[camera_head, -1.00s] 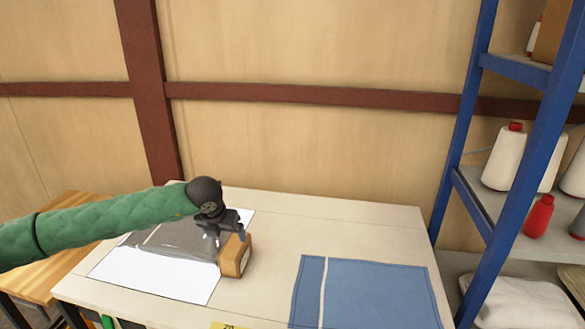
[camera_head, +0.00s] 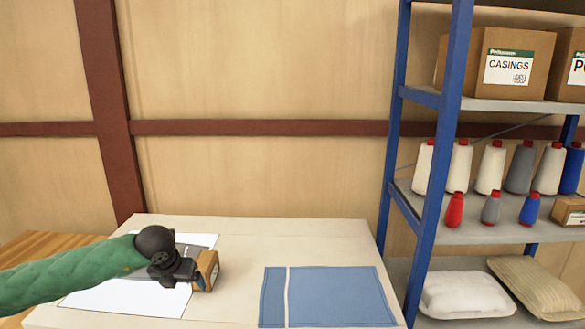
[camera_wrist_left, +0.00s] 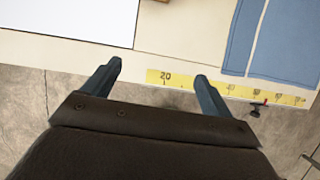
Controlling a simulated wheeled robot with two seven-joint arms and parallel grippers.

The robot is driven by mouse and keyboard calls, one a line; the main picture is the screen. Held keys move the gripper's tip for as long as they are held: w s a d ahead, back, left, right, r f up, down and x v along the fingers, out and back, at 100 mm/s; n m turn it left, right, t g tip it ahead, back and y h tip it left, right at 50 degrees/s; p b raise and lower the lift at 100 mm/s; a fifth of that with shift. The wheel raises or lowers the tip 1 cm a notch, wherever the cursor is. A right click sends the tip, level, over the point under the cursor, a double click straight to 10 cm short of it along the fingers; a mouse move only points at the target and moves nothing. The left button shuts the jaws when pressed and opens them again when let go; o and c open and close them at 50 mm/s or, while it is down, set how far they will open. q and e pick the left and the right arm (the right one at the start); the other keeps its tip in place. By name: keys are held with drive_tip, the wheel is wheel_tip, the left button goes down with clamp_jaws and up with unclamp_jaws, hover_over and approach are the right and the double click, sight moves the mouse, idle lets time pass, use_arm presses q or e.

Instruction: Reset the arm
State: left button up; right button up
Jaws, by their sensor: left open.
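My left arm, in a green quilted sleeve, comes in from the left in the head view. My right gripper is not in view.
A white sheet (camera_head: 125,297) lies partly under my left arm on the pale table (camera_head: 240,245). A blue fabric piece (camera_head: 335,295) lies to the right. A blue-framed shelf (camera_head: 438,190) at right holds thread cones, boxes and pillows. The table's back middle is clear.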

use_arm(q)
drive_tip(key=s+d+f+m+g+h, duration=0.1)
drive_tip(key=s+d+h, duration=0.35)
drive_tip(key=d, duration=0.65)
drive_tip(key=s+d+m+g+h, duration=0.1)
drive_tip(key=s+d+h, duration=0.3)
drive_tip(key=d, duration=0.7)
drive_tip(key=s+d+r+n+t+h, duration=0.4)
drive_tip(key=d+r+n+t+h, duration=0.2)
drive_tip(key=d+r+n+h, duration=0.4)
drive_tip(key=w+a+n+t+y, duration=0.2)
drive_tip(key=a+n+t+y, duration=0.7)
drive_tip(key=n+t, duration=0.3)
drive_tip(key=s+a+f+n+g+y, duration=0.4)
drive_tip(key=a+f+n+y, duration=0.6)
drive_tip(key=f, duration=0.3)
drive_tip(key=s+a+f+n+g, duration=0.2)
drive_tip(key=s+f+g, duration=0.5)
drive_tip(key=s+f, duration=0.4)
drive_tip(key=s+a+f+n+g, duration=0.3)
drive_tip(key=s+f+g, duration=0.4)
drive_tip(key=s, duration=0.6)
drive_tip(key=s+d+f, duration=0.2)
drive_tip(key=f, duration=1.7)
drive_tip(key=s+d+f+g, duration=0.1)
drive_tip(key=s+d+f, duration=0.1)
drive_tip(key=f, duration=1.6)
drive_tip(key=shift+s+f, duration=0.35)
drive_tip(key=shift+s, duration=0.15)
